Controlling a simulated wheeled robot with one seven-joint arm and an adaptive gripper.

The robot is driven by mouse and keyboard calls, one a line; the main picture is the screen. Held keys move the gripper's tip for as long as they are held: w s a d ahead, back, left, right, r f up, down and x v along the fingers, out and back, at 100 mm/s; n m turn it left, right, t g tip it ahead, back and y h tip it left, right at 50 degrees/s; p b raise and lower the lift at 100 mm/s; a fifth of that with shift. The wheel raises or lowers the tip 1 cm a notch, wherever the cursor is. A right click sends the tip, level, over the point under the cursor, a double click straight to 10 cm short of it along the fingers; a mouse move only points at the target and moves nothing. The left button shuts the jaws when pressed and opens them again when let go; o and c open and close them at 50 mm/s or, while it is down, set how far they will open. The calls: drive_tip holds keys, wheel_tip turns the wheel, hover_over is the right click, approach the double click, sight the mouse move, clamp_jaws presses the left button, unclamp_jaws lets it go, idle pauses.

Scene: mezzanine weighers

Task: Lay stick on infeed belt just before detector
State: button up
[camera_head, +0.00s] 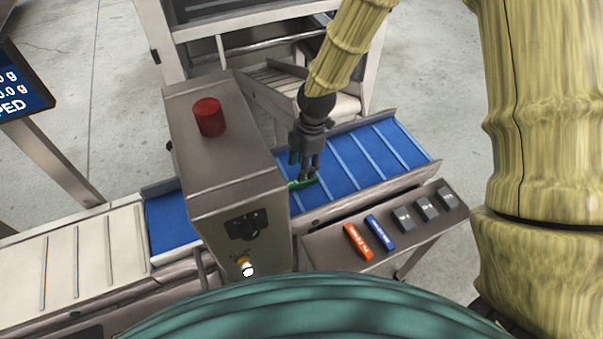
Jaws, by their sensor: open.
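A green stick (304,183) lies on the blue infeed belt (345,160), close to the right side of the grey metal detector housing (222,150). My gripper (307,176) is pointed down right at the stick, with its fingertips beside or just over it. Its jaws are open. The fingers hide part of the stick, and I cannot tell whether they touch it.
A side shelf (325,247) in front of the belt holds an orange stick (357,241), a blue stick (380,233) and several dark grey blocks (426,207). A pale belt (85,255) lies left. A display (20,85) stands far left.

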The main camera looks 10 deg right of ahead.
drive_tip(key=shift+d+r+b, duration=0.25)
drive_tip(key=shift+r, duration=1.25)
drive_tip(key=shift+d+r+b, duration=0.2)
drive_tip(key=shift+r+b, duration=0.05)
drive_tip(key=shift+r, duration=1.2)
drive_tip(key=shift+r, duration=0.1)
